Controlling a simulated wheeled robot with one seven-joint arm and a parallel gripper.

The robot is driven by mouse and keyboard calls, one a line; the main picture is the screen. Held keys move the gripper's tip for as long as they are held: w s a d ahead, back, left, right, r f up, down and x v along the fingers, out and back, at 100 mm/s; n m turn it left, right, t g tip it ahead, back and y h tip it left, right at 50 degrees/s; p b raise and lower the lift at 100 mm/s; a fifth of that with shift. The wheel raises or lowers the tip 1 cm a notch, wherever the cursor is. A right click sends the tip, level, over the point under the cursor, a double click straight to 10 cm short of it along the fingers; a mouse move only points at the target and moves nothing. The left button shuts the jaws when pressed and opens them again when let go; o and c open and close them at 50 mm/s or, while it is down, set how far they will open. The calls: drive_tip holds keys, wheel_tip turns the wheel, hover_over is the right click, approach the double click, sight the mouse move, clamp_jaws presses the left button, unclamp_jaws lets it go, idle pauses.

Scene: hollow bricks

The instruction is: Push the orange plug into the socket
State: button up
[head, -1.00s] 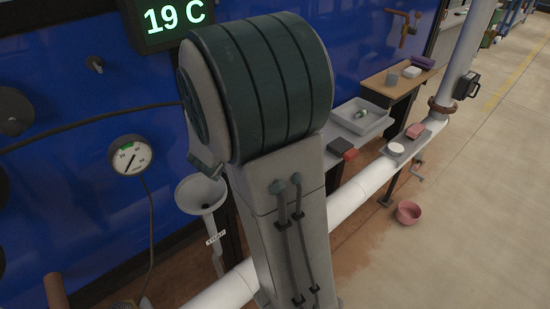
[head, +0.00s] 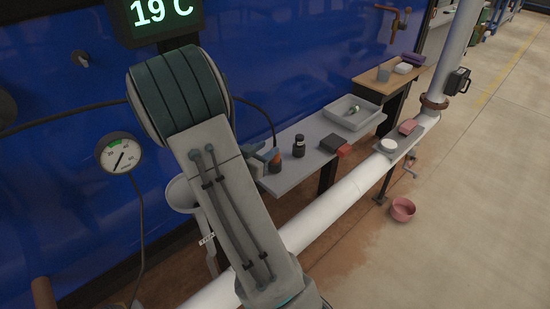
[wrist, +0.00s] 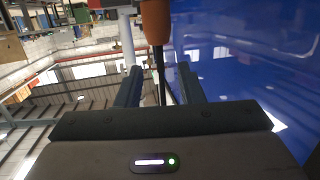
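The orange plug (head: 275,161) shows in the head view just right of my gripper (head: 258,154), at the left end of a grey shelf. I cannot tell whether it rests on the shelf or hangs above it. A black cable (head: 257,107) runs down to it from the wall. In the wrist view the plug (wrist: 155,22) is at the top, beyond and between the fingertips of my gripper (wrist: 158,72). Its dark cable shows between the fingers, which stand apart with gaps beside it. I cannot make out the socket for certain.
The grey shelf (head: 285,180) carries a dark bottle (head: 299,146), a dark box (head: 334,142), a red block (head: 344,151) and a tray (head: 352,113). A white pipe (head: 335,213) runs in front. A gauge (head: 120,155) and funnel (head: 180,194) are at left.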

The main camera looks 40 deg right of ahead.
drive_tip(key=x, duration=0.6)
drive_tip(key=shift+w+d+f, duration=0.1)
drive_tip(key=shift+d, duration=0.3)
clamp_jaws()
